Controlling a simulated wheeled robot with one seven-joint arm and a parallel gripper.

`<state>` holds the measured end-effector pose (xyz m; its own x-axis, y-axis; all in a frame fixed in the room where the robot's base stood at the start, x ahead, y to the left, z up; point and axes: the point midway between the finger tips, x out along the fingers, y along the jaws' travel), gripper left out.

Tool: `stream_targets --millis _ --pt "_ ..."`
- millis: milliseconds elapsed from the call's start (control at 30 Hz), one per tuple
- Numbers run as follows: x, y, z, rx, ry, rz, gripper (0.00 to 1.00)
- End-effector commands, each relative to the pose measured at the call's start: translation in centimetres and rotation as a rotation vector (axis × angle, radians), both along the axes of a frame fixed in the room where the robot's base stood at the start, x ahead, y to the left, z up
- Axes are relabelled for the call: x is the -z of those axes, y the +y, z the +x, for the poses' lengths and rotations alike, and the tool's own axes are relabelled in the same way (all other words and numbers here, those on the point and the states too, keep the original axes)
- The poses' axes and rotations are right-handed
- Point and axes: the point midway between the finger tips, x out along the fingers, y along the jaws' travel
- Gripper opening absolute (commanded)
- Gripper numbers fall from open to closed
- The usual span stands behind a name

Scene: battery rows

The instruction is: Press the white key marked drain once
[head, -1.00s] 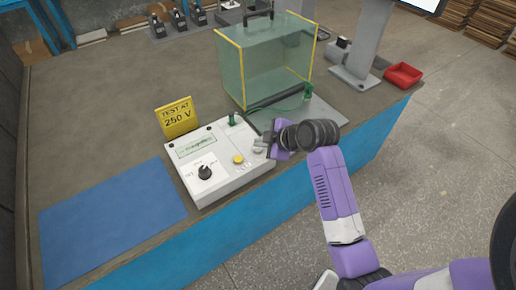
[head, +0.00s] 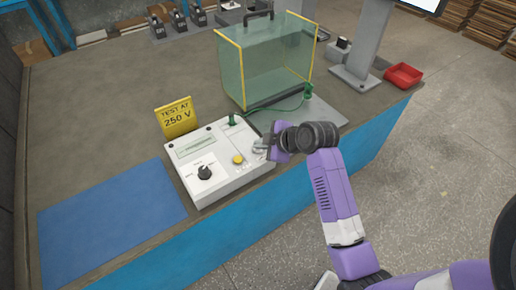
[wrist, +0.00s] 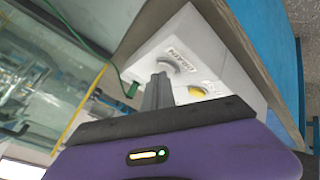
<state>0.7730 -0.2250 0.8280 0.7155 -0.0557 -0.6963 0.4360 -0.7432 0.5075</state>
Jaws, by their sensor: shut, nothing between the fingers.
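The white drain key (wrist: 170,66) is a round button on the sloped top of the white tester (head: 202,192), beside the printed word DRAIN in the wrist view. In the head view, the fingers partly cover its spot near the tester's right end. My gripper (wrist: 160,80) is shut and empty, with its fingertips at the near side of the key. It also shows in the head view (head: 264,146). I cannot tell whether the tips touch the key. A yellow button (head: 238,160) sits to the left of the fingers, and a black knob (head: 204,173) is further left.
A glass box with yellow edges (head: 250,65) stands behind the tester, with a green lead (head: 285,109) in front. A yellow sign reading TEST AT 250 V (head: 178,118) stands at the tester's back left. A blue mat (head: 110,215) lies left; a red tray (head: 403,75) is far right.

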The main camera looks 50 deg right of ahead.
Motion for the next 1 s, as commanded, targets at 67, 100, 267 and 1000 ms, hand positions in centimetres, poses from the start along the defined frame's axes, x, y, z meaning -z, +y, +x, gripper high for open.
stream_targets --millis 67,100,267,1000 --pt "0.2 0.0 0.0 0.0 0.001 0.0 0.0" --pt "0.2 0.0 0.0 0.001 0.001 0.001 0.0" --pt "0.3 0.0 0.0 0.001 0.001 0.001 0.0" --pt "-1.4 0.0 0.0 0.0 0.001 0.0 0.0"
